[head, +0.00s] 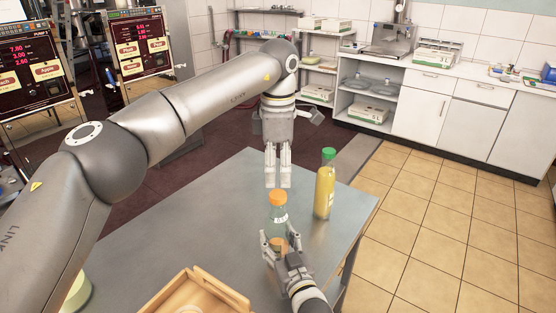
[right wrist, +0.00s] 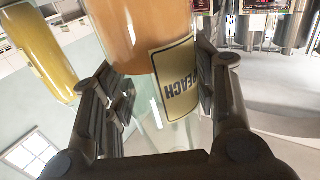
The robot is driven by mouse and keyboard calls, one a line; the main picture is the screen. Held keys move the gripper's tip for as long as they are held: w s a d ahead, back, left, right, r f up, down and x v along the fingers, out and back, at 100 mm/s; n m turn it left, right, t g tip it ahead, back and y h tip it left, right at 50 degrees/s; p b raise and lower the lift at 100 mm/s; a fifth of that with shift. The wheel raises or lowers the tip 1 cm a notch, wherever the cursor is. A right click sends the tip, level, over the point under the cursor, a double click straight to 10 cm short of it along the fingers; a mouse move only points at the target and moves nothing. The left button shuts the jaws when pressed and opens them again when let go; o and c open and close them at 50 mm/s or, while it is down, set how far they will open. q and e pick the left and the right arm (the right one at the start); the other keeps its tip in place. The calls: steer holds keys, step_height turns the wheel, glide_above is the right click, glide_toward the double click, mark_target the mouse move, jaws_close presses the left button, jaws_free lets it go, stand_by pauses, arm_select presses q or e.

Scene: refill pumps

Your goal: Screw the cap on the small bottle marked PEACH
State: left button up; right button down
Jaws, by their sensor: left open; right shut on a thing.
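The small bottle (head: 279,221) stands upright on the metal table, clear glass with peach-coloured liquid low in it. Its label reads PEACH in the right wrist view (right wrist: 182,88). The orange cap (head: 278,197) sits at the bottle's top; I cannot tell whether it is screwed tight. My right gripper (head: 281,249) is shut on the lower part of the bottle, a finger on each side. My left gripper (head: 278,184) points down right above the cap, open and empty, its fingers fairly close together. The bottle's base is hidden by my right gripper.
A taller yellow bottle with a green cap (head: 325,187) stands close by on the right. A wooden tray (head: 207,283) lies at the table's (head: 190,215) front. A pale round container (head: 78,293) is partly behind my left arm. The table's left middle is clear.

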mark_target(278, 194)
arm_select(q)
steer(key=n, duration=0.6)
steer(key=shift+r, duration=0.25)
steer(key=n, duration=0.6)
steer(key=shift+r, duration=0.2)
steer(key=n, duration=0.6)
steer(key=shift+r, duration=0.2)
steer(key=n, duration=0.6)
steer(key=shift+r, duration=0.2)
steer(key=shift+f, duration=4)
